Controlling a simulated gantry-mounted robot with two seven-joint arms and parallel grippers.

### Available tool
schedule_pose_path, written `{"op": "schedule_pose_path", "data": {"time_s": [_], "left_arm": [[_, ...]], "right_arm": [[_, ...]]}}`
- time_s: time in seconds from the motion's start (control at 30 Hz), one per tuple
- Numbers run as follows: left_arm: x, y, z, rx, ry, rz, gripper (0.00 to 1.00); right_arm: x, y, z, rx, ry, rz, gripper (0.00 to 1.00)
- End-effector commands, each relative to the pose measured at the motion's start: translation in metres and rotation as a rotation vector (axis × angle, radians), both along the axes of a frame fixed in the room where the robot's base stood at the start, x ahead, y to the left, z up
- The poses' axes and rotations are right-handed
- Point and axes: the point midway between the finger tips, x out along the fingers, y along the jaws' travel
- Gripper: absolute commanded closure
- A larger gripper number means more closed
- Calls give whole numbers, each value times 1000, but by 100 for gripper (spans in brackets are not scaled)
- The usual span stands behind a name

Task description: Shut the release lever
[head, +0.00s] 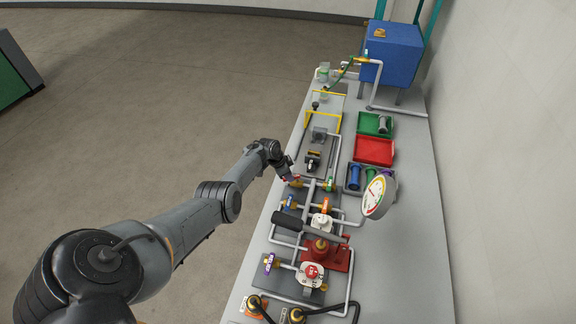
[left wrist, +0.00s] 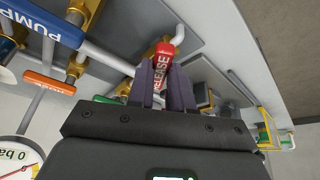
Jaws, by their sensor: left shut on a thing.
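The release lever (left wrist: 164,62) has a red handle with white "RELEASE" lettering and sits on brass pipework in the left wrist view. My left gripper (left wrist: 165,82) has its two dark fingers closed around the lower part of that handle. In the head view my left gripper (head: 291,180) reaches the pipework from the left, at the skid's left side; the lever is small there and mostly hidden by the gripper. My right gripper is not in view.
A blue lever marked "PUMP" (left wrist: 42,22) and an orange-handled valve (left wrist: 45,80) are close beside the gripper. A round pressure gauge (head: 376,196) stands to the right. Green (head: 375,124) and red (head: 373,150) trays lie further back. The bench's right strip is clear.

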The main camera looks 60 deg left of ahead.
Motion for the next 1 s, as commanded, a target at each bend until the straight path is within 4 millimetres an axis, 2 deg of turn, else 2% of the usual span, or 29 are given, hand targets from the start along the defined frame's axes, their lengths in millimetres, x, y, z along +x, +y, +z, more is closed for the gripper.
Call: {"op": "schedule_pose_path", "data": {"time_s": [0.03, 0.1, 0.4, 0.7, 1.0], "left_arm": [[-1, -4, 6, 0, 2, 42, 100], [-1, -6, 6, 0, 3, 108, 100], [-1, -17, 3, 1, 1, 393, 100], [3, -27, 1, 0, 0, 673, 100], [7, -33, -1, 0, 0, 892, 100]], "right_arm": [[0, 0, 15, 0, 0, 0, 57], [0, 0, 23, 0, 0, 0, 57], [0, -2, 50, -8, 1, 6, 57], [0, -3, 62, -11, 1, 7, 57], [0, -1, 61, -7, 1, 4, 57]]}}
